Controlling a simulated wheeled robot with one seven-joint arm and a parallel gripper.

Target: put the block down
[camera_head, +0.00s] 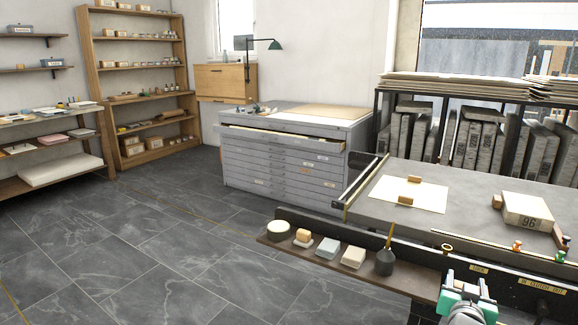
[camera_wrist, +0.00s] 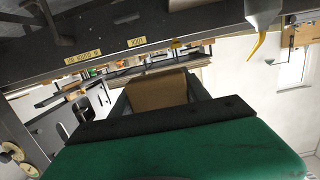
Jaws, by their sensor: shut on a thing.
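A brown block (camera_wrist: 158,90) sits between the two dark fingers of my gripper (camera_wrist: 158,80) in the wrist view. The fingers are shut on its sides, and the green gripper body fills the lower part of that view. In the head view, my arm's teal and white end shows at the bottom right, in front of the press. The held block cannot be made out there. What lies directly below the block is not clear.
The grey press bed (camera_head: 465,195) carries a white sheet (camera_head: 390,192) with small wooden blocks and a stone marked 96 (camera_head: 527,211). A narrow brown shelf (camera_head: 405,278) holds several items, including a dark pot (camera_head: 384,264). Flat-file drawers (camera_head: 285,165) stand behind; the floor at left is clear.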

